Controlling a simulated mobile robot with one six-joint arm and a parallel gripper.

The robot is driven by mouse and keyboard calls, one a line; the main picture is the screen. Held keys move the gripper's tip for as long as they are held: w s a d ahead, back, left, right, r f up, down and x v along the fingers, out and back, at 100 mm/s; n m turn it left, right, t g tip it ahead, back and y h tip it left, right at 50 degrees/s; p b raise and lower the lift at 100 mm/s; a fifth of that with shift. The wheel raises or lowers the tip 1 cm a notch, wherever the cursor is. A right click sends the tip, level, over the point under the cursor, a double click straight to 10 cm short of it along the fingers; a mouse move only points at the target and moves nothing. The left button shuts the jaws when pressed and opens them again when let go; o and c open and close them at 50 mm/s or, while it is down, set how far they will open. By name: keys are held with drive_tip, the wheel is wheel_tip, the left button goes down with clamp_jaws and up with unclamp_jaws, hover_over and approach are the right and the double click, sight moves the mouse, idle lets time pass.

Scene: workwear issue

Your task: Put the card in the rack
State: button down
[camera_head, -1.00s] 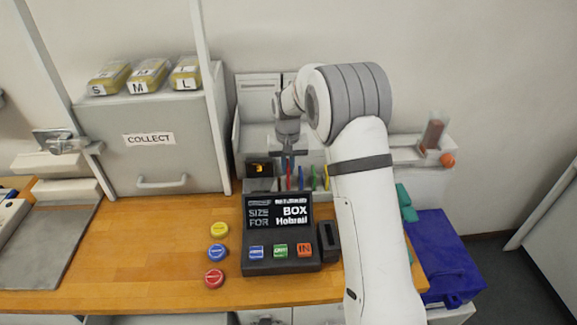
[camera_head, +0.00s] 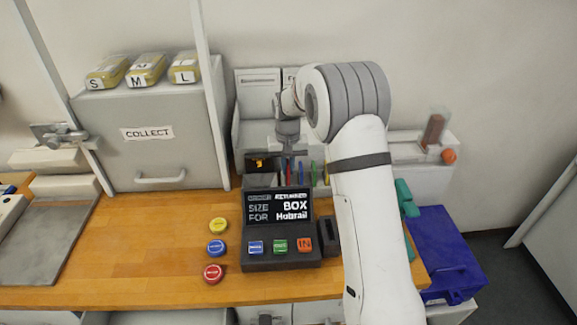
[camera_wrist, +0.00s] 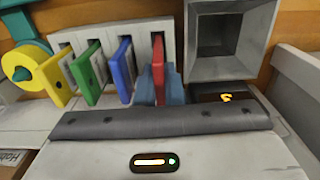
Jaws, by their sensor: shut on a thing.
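In the wrist view a red card (camera_wrist: 158,66) stands on edge between the blue-grey fingers of my gripper (camera_wrist: 158,86), which is shut on it. The card is at the rightmost slot of the pale slotted rack (camera_wrist: 83,37). I cannot tell how deep it sits. Blue (camera_wrist: 126,70), green (camera_wrist: 88,72) and yellow (camera_wrist: 58,80) cards stand in the slots to its left. In the head view my gripper (camera_head: 288,152) is above the red card (camera_head: 289,171), at the back of the bench.
A grey square-mouthed bin (camera_wrist: 228,35) is right of the rack. In front stands a dark terminal (camera_head: 280,262) with a screen and coloured buttons. Yellow, blue and red round buttons (camera_head: 217,248) are left of it. A grey COLLECT cabinet (camera_head: 150,155) stands further left. Bare wood lies before it.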

drive_tip(key=shift+f, duration=0.45)
idle(0.5)
drive_tip(key=c, duration=1.5)
unclamp_jaws()
drive_tip(key=shift+o, duration=0.2)
drive_tip(key=shift+r, duration=0.1)
drive_tip(key=shift+r+p, duration=2.4)
drive_tip(key=shift+r, duration=2.05)
